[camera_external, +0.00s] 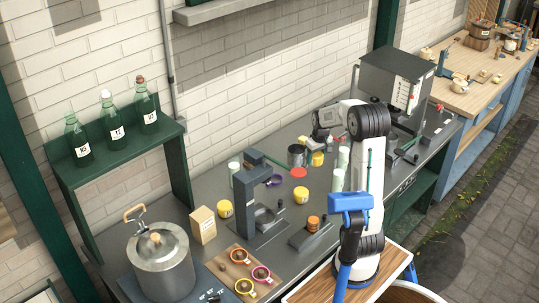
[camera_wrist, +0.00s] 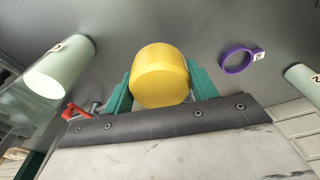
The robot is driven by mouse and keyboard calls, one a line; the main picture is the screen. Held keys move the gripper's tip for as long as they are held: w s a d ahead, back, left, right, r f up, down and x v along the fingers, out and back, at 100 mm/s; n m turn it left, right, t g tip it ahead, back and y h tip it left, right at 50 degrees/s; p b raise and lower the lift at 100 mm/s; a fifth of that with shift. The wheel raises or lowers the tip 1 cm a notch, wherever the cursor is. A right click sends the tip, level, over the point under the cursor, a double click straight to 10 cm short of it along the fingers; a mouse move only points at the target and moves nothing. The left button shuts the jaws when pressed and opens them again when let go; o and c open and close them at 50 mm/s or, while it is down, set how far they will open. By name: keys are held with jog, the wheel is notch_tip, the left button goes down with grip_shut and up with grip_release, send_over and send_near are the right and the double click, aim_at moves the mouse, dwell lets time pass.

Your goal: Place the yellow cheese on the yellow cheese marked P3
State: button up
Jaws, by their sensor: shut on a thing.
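My gripper (camera_wrist: 159,72) is shut on a yellow cheese (camera_wrist: 162,84), with a green finger on each side of it. No mark shows on the held cheese. In the external view a yellow cheese (camera_external: 318,158) shows just below my gripper (camera_external: 321,143); I cannot tell surely whether it is the held one. Two more yellow cheeses stand on the grey counter: one (camera_external: 301,195) right of the middle, one (camera_external: 225,208) farther left with a small label. Their labels are too small to read, so I cannot tell which is P3.
A purple ring (camera_wrist: 237,60) lies near the held cheese. Pale green cylinders (camera_wrist: 60,70) stand to either side in the wrist view. A red disc (camera_external: 299,172), a dark grey press (camera_external: 250,200) and a dark pot (camera_external: 297,155) crowd the counter (camera_external: 205,178).

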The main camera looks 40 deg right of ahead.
notch_tip(320, 180, up, 17)
jog(key=m, duration=0.4)
send_over(224, 204)
jog(key=shift+m+h, duration=0.3)
jog(key=f, duration=1.6)
jog(key=shift+s+a+f, duration=0.1)
jog(key=shift+s+f, duration=0.1)
jog(key=shift+f, duration=2.2)
jog(key=shift+f, duration=0.15)
jog(key=o, duration=1.2)
jog(key=shift+c, duration=0.2)
